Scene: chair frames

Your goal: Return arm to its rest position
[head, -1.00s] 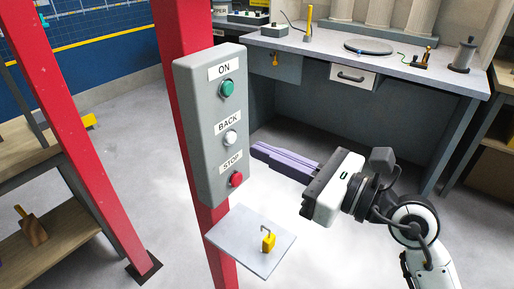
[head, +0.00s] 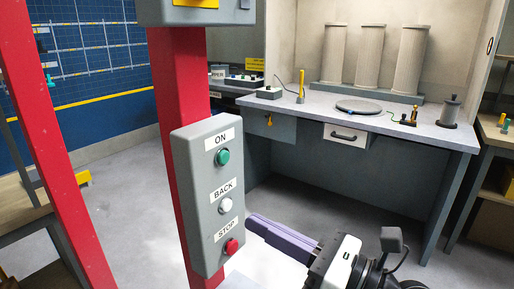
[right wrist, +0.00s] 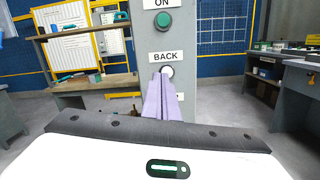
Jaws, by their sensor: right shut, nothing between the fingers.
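The grey control box (head: 207,195) hangs on a red post in the head view. It carries a green ON button (head: 223,157), a white BACK button (head: 225,206) and a red STOP button (head: 231,246). My right gripper (head: 252,222) is shut and empty, its purple fingers pointing left beside the box's lower half. In the right wrist view the fingertips (right wrist: 165,78) overlap the lower part of the BACK button (right wrist: 167,71); I cannot tell if they touch. The STOP button is hidden there. My left gripper is not in view.
A grey workbench (head: 400,128) with a round plate (head: 360,107) and several columns stands behind on the right. Red posts (head: 183,100) rise at left and centre. A wooden shelf (right wrist: 90,85) stands left in the right wrist view. Open floor (head: 125,200) lies between.

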